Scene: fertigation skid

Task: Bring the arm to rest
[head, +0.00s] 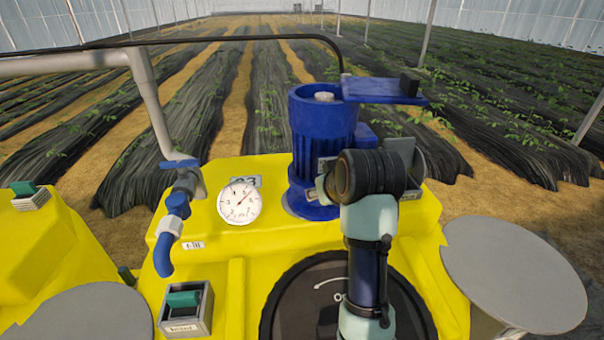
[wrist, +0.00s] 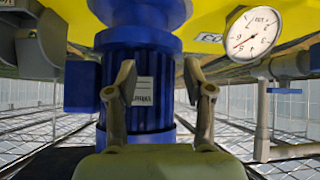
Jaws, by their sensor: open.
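My gripper (wrist: 158,80) shows in the wrist view with its two fingers apart and nothing between them. The blue motor (wrist: 140,92) with a pale label stands beyond the fingers; I cannot tell the gap, but no contact shows. The wrist picture is upside down. In the head view my arm rises at right of centre, in front of the blue motor (head: 322,130), and its wrist hides most of the gripper.
The yellow tank (head: 270,170) carries a round gauge (head: 239,201), a blue tap (head: 170,235) and a grey box with a green insert (head: 186,308). A black lid (head: 300,300) lies below my arm. A grey round plate (head: 515,275) is at right.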

